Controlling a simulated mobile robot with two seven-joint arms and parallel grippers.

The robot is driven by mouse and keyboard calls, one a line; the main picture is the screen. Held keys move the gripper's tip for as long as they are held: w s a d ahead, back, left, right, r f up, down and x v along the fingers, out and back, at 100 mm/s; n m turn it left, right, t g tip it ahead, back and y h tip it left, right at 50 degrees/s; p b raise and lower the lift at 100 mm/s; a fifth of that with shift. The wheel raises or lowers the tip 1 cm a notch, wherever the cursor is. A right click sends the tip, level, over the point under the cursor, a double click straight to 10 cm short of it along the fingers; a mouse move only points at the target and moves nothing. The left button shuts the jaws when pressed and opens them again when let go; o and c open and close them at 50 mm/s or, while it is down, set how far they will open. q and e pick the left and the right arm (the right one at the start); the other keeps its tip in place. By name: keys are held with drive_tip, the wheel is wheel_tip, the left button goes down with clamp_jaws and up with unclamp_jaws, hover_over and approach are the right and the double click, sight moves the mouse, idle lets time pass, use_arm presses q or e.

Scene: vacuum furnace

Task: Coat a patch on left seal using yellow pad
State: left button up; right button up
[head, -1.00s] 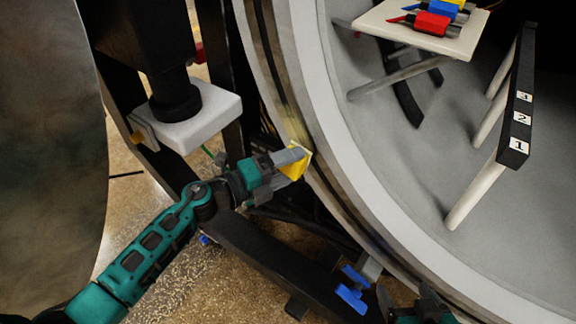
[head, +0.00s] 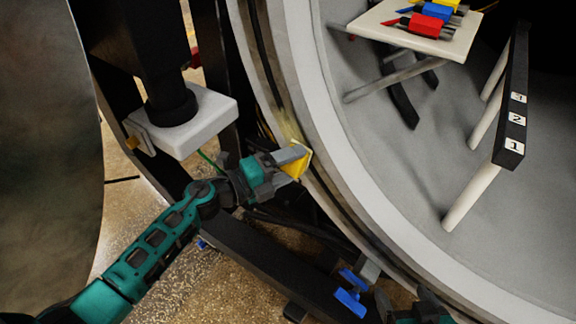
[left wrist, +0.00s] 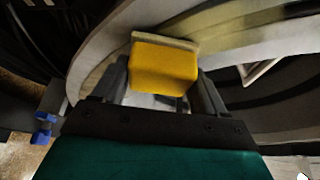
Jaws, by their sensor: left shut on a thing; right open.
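My left gripper (head: 281,160) is shut on the yellow pad (head: 297,164), a block with a pale face plate at its far side. In the left wrist view the pad (left wrist: 165,68) sits between the two fingers. The left seal (head: 261,60) is a dark band curving around the furnace rim. The pad's pale face is at the rim beside this band; I cannot tell whether it touches. A pale yellowish stretch shows on the rim just above the pad. My right gripper (head: 422,308) is only partly in view at the bottom edge, open, its fingertips unclear.
A white tray (head: 385,20) with red, blue and yellow tools is inside the chamber. A black numbered bar (head: 513,100) stands right of it. A white block (head: 215,118) is left of the rim. Blue clamp-like parts (head: 350,298) and a black beam (head: 250,250) lie below.

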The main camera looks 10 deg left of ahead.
use_arm(q)
drive_tip(key=shift+w+d, duration=0.1)
drive_tip(key=shift+w, duration=0.1)
drive_tip(key=shift+r, duration=0.1)
